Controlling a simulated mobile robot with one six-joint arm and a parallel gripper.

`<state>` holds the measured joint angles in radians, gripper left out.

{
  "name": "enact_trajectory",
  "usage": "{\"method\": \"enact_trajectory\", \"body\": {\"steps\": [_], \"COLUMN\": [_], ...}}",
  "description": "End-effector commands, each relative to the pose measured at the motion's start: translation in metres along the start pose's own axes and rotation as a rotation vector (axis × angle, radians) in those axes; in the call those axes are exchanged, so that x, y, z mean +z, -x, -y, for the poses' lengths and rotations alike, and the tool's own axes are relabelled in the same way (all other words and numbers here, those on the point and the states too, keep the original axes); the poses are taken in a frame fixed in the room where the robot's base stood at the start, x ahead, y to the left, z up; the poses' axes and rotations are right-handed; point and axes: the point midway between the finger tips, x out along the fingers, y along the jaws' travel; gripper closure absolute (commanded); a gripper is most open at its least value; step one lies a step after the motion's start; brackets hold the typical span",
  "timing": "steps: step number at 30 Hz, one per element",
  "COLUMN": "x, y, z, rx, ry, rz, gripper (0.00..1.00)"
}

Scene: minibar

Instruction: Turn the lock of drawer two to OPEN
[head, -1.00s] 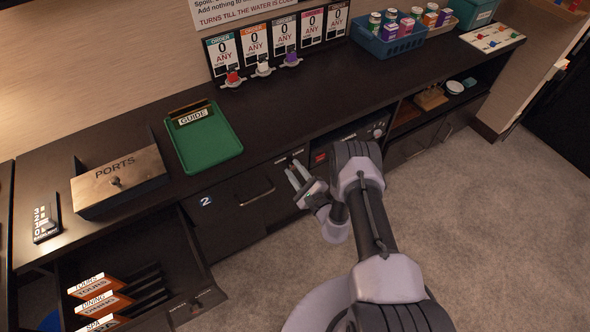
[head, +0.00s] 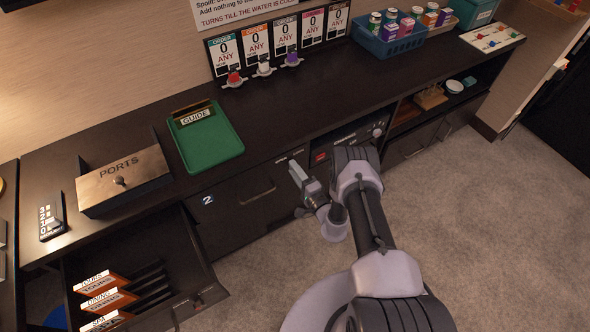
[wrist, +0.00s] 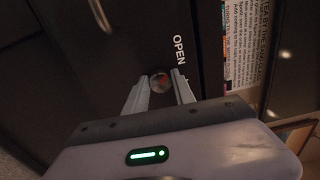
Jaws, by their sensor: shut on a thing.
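Drawer two (head: 232,212) is a dark closed front with a "2" label (head: 207,200) and a bar handle. Its lock is a small round metal knob (wrist: 160,83) with a red mark, in the wrist view. The word OPEN (wrist: 179,50) is printed above and right of the knob. The red mark lies on the knob's upper right side; its exact pointing is too small to tell. My gripper (wrist: 159,88) is shut on the knob, one finger on each side. In the head view my gripper (head: 297,172) is at the drawer's upper right, hiding the knob.
An open drawer (head: 140,270) with TOURS, DINING and SPA cards juts out at the lower left. A PORTS box (head: 122,180) and a green GUIDE tray (head: 207,140) stand on the counter above. A printed notice (wrist: 245,45) is right of the lock.

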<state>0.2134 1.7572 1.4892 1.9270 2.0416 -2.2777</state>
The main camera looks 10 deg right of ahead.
Motion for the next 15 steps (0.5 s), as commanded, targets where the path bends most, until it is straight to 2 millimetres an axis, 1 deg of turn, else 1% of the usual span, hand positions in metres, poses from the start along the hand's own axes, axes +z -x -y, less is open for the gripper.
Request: {"method": "enact_trajectory", "body": {"steps": [6, 15], "x": [-0.0005, -0.0006], "y": [0.0001, 0.0], "z": [-0.0002, -0.0002], "rx": [0.0, 0.0], "ry": [0.039, 0.047], "rz": [-0.001, -0.001], "gripper": [1.0, 1.0]}}
